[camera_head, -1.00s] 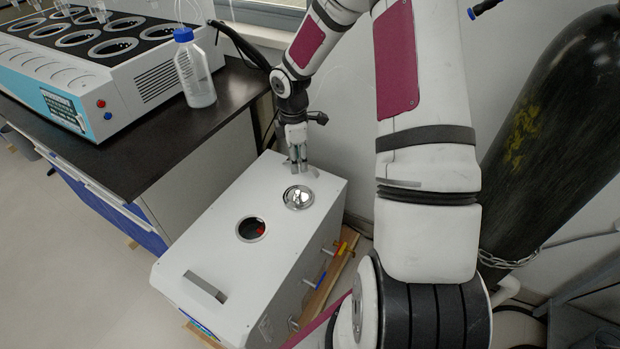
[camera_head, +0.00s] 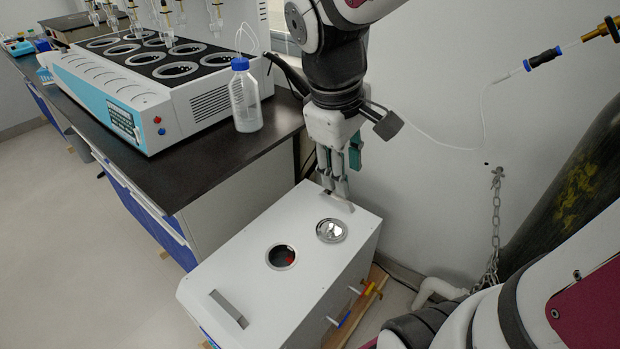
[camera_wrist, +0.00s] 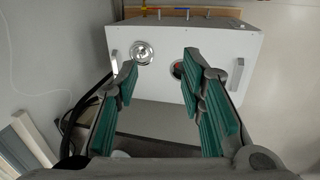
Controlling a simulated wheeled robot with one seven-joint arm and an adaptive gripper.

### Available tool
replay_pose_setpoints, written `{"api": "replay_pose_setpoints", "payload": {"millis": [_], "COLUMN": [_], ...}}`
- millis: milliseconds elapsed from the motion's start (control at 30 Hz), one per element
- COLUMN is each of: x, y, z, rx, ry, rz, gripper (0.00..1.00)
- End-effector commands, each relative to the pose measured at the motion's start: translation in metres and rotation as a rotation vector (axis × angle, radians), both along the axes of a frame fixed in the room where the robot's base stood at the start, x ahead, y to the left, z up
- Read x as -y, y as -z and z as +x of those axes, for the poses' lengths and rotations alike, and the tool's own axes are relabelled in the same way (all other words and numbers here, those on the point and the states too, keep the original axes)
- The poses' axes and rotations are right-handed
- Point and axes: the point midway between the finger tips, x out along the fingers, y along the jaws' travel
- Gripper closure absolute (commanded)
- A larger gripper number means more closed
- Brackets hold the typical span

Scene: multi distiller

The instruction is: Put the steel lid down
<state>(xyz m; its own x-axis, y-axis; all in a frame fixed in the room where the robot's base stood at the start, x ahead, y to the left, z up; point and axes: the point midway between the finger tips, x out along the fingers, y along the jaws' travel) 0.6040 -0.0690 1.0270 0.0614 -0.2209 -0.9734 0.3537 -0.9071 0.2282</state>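The steel lid (camera_head: 331,230) is a round shiny disc lying flat on top of the white box (camera_head: 246,258), beside the box's round open hole (camera_head: 282,257). The wrist view also shows the lid (camera_wrist: 143,53), left of the dark hole (camera_wrist: 178,69). My gripper (camera_head: 340,190) is above the far end of the box, behind the lid and apart from it. In the wrist view its green-padded fingers (camera_wrist: 160,75) are spread wide with nothing between them.
Two grey handles rise from the box top, one at the near end (camera_head: 228,308). A black bench (camera_head: 200,160) with a multi-well machine (camera_head: 150,85) and a blue-capped bottle (camera_head: 245,98) stands left. A dark gas cylinder (camera_head: 565,180) and chain (camera_head: 494,225) are at right.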

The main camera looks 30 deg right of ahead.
Motion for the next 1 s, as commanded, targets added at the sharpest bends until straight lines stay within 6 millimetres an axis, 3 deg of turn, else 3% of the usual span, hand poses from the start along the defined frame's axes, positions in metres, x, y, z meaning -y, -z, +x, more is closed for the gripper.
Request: {"api": "replay_pose_setpoints", "payload": {"millis": [200, 500, 700, 1000], "x": [-0.03, -0.061, -0.069, -0.069], "y": [-0.02, -0.022, -0.02, -0.021], "z": [-0.056, -0.118, -0.133, -0.133], "rx": [0.09, 0.159, 0.167, 0.167], "ry": [0.153, 0.31, 0.346, 0.349], "rz": [0.079, 0.228, 0.272, 0.274], "gripper": [0.64, 0.64, 0.64, 0.64]}}
